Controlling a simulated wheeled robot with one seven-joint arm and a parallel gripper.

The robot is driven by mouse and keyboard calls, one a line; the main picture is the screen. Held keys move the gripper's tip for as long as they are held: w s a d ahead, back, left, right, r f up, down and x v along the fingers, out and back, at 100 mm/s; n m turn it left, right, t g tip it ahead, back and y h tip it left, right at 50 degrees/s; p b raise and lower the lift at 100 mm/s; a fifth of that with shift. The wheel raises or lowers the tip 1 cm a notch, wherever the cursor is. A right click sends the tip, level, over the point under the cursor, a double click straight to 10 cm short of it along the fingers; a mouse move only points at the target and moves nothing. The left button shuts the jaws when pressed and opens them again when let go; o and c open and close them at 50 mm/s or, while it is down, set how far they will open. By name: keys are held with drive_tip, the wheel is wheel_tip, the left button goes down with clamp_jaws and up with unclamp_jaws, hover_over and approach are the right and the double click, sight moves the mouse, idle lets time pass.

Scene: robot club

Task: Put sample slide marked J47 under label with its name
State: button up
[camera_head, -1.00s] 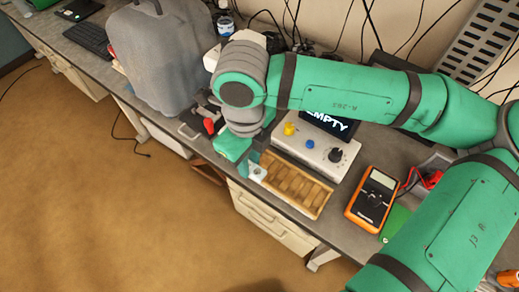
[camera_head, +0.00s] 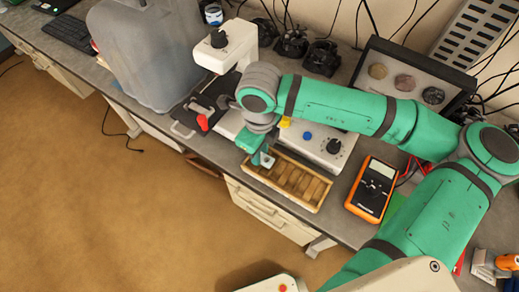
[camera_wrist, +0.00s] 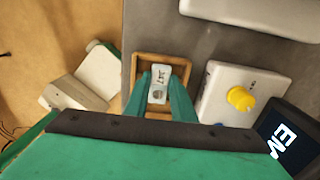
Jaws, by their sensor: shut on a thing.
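My gripper (camera_head: 260,154) is shut on the sample slide (camera_wrist: 158,82), a small pale plate. In the wrist view my gripper (camera_wrist: 159,90) has a finger on each side of it, and the slide's marking reads J47. The slide also shows in the head view (camera_head: 267,160), over the left end of a wooden slotted tray (camera_head: 318,207). The tray's rim shows around the slide in the wrist view (camera_wrist: 165,58). I cannot tell whether the slide touches the tray. No name label is readable in either view.
Behind the tray is a white control box (camera_head: 343,163) with yellow, blue and black knobs. An orange multimeter (camera_head: 371,190) lies to the right. A white microscope (camera_head: 233,45) stands behind. The bench's front edge is close to the tray.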

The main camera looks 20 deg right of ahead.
drive_tip(key=shift+s+f, duration=0.15)
drive_tip(key=o, duration=1)
wheel_tip(320, 180, up, 12)
drive_tip(key=shift+r, duration=0.2)
idle(0.5)
